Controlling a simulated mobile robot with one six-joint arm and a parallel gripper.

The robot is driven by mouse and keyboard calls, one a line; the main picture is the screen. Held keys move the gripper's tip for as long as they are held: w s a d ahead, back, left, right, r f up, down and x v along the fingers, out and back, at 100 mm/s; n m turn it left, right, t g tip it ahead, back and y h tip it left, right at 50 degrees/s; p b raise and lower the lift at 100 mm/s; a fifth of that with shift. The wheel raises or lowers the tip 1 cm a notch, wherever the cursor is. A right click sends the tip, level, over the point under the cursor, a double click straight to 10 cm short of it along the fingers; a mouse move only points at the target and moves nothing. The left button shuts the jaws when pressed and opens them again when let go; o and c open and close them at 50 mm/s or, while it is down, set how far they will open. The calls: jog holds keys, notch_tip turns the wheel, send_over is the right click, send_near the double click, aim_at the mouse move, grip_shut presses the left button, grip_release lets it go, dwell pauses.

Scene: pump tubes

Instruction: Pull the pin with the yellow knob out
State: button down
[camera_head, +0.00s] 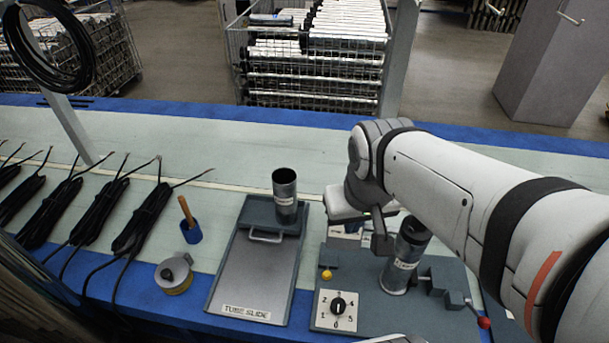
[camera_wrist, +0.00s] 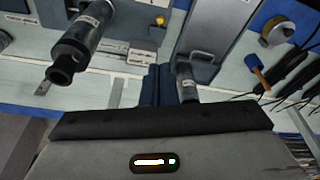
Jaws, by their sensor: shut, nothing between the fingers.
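The yellow knob (camera_head: 326,273) sits on a small grey block at the left side of the grey fixture plate (camera_head: 375,313). It also shows near the top of the wrist view (camera_wrist: 160,20). The pin itself is hidden in the block or too small to make out.
A numbered dial (camera_head: 337,305) is just in front of the knob. A red ball lever (camera_head: 484,322) is at the plate's right. The tube slide tray (camera_head: 250,280) with an upright tube (camera_head: 285,195) stands left.

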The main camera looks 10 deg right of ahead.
jog(key=m+g+b, duration=0.1)
jog(key=g+b, duration=0.1)
jog(key=g, duration=0.1)
send_over(326, 268)
notch_tip(326, 268, down, 10)
jog(key=w+f, duration=0.1)
jog(key=f, duration=0.7)
jog(key=w+f+g, duration=0.1)
jog(key=w+f, duration=0.1)
jog(key=f, duration=0.6)
jog(key=w+d+f+m+g, duration=0.1)
jog(key=f, duration=0.7)
jog(key=shift+w+f, duration=0.2)
jog(key=shift+f, duration=0.2)
jog(key=shift+s+a+f, duration=0.15)
jog(key=shift+s+f, duration=0.05)
jog(key=shift+s, duration=0.4)
jog(key=shift+s+a+f, duration=0.1)
jog(key=shift+s+f, duration=0.05)
jog(key=shift+s, duration=0.4)
jog(key=shift+s+a+f, duration=0.1)
jog(key=shift+s+f, duration=0.2)
jog(key=shift+s, duration=0.25)
jog(key=shift+s, duration=0.1)
